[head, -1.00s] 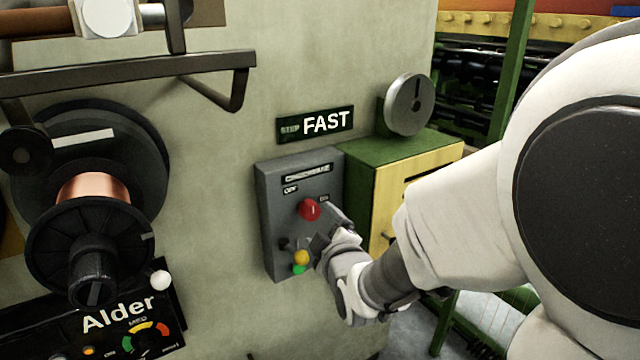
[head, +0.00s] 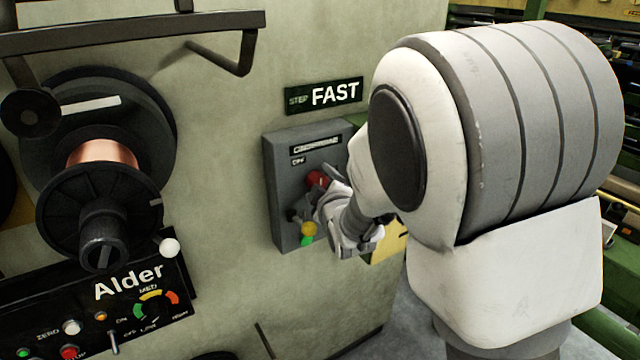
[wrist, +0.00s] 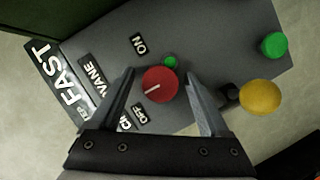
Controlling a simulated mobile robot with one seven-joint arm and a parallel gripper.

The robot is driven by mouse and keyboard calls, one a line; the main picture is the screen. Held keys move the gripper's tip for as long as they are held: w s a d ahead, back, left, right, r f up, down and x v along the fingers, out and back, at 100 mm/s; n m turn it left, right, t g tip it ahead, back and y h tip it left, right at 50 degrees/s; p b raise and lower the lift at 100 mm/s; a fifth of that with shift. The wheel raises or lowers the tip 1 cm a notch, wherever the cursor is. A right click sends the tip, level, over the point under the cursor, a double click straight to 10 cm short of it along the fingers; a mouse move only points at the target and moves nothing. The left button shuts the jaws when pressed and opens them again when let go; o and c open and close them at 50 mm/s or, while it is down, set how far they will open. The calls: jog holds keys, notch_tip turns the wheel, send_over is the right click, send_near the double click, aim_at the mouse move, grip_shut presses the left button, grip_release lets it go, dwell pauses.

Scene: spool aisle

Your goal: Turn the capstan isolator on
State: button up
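A grey control box (head: 290,165) on the machine wall carries a red rotary knob (head: 316,180). In the wrist view the knob (wrist: 160,85) has a white pointer line directed left and slightly down, nearer the OFF label (wrist: 140,115) than the ON label (wrist: 138,43). My gripper (wrist: 160,73) is open, one finger on each side of the knob, with gaps visible on both sides. In the head view my gripper (head: 330,205) is at the box front, partly covering the knob. The box's name plate (head: 315,145) is too blurred to read with certainty.
A yellow button (wrist: 260,96), a green button (wrist: 273,44) and a black switch (wrist: 228,95) sit beside the right finger. A small green lamp (wrist: 171,62) is by the knob. A STEP/FAST sign (head: 324,95) hangs above. A copper spool (head: 103,155) and Alder panel (head: 110,310) stand left.

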jog(key=c, duration=1.2)
jog(key=shift+o, duration=0.2)
jog(key=shift+d+m+g+y+b, duration=0.1)
jog(key=shift+m+g+y+b, duration=0.4)
jog(key=shift+m, duration=0.7)
jog(key=m+p, duration=0.1)
jog(key=m+g+p, duration=0.1)
jog(key=shift+r+m+y+p, duration=0.3)
jog(key=shift+y+p, duration=0.1)
jog(key=m+g+y+p, duration=0.2)
jog(key=m+p, duration=0.2)
jog(key=p, duration=0.5)
jog(key=shift+y, duration=0.3)
jog(key=m+y+p, duration=0.1)
jog(key=p, duration=0.1)
jog(key=m+g+y+p, duration=0.1)
jog(key=m+p, duration=0.1)
jog(key=p, duration=0.1)
jog(key=shift+f, duration=0.2)
jog(key=shift+m, duration=0.3)
